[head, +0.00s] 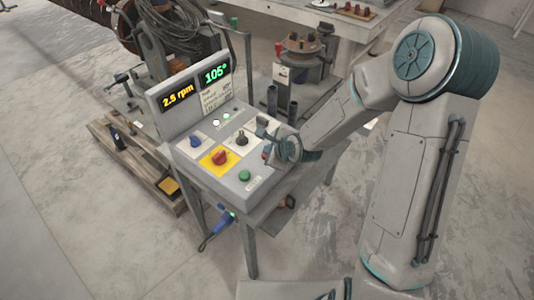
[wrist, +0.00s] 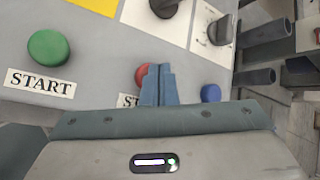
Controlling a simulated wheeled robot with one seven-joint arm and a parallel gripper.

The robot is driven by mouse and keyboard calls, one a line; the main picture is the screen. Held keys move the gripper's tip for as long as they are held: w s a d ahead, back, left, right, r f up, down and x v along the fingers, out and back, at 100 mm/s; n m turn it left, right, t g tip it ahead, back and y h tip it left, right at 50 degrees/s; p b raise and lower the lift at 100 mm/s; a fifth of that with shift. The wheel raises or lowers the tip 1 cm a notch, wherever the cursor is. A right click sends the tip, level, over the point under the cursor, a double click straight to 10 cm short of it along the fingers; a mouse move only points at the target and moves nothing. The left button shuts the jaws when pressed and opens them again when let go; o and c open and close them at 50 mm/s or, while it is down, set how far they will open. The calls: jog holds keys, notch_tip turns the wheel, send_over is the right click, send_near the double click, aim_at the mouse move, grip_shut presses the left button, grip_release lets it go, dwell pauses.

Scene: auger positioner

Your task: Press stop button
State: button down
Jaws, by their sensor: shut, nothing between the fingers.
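The red stop button (wrist: 140,75) is on the grey console panel (wrist: 100,60) in the wrist view. My gripper (wrist: 158,72) is shut and empty, its fingertips overlapping the button's right side in that view. I cannot tell whether they touch it. The green START button (wrist: 48,47) is to the left. In the head view my gripper (head: 266,136) is over the right edge of the console (head: 205,180). The stop button is mostly hidden there.
A red mushroom button (head: 220,157) on a yellow plate, a blue knob (head: 196,141) and a black knob (head: 241,139) are close by on the panel. A blue button (wrist: 211,93) is right of my fingers. The display (head: 197,90) reads 2.5 rpm and 105°.

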jog(key=shift+f, duration=0.2)
dwell(0.3)
jog(key=shift+r, duration=0.1)
jog(key=shift+r+p, duration=0.8)
jog(key=shift+r, duration=0.05)
notch_tip(320, 180, up, 5)
jog(key=p, duration=0.4)
jog(key=shift+p, duration=0.35)
jog(key=shift+d, duration=0.1)
